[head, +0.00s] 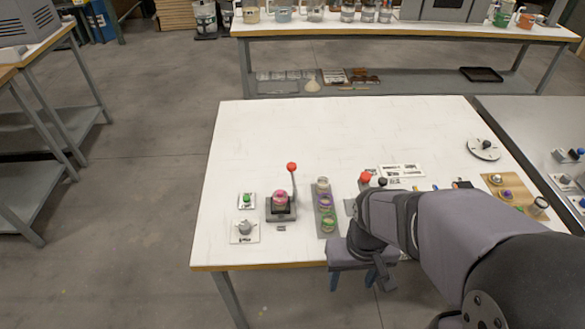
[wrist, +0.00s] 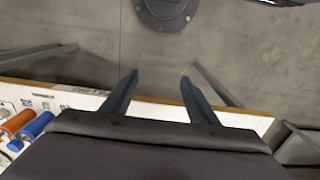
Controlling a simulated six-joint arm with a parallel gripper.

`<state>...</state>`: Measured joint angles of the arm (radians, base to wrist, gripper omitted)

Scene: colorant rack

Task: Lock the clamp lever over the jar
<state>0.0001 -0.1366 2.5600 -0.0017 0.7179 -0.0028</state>
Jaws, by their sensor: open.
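The clamp (head: 282,215) is a dark grey fixture near the table's front, left of my arm. A jar with pink-red contents (head: 280,199) sits in it. The clamp lever (head: 292,175) has a red ball knob and stands roughly upright at the jar's right side, not lying over it. My gripper (head: 352,284) is at the table's front edge, right of the clamp and well apart from it, fingers pointing down. In the wrist view my gripper (wrist: 158,76) has its fingers spread with nothing between them. The clamp does not show in the wrist view.
A grey strip (head: 317,209) with several jars stands between the clamp and my arm. A green button (head: 246,199) and a white plate with a grey knob (head: 244,229) lie left of the clamp. Another red knob (head: 365,177) stands behind my wrist. The table's (head: 250,130) back half is mostly clear.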

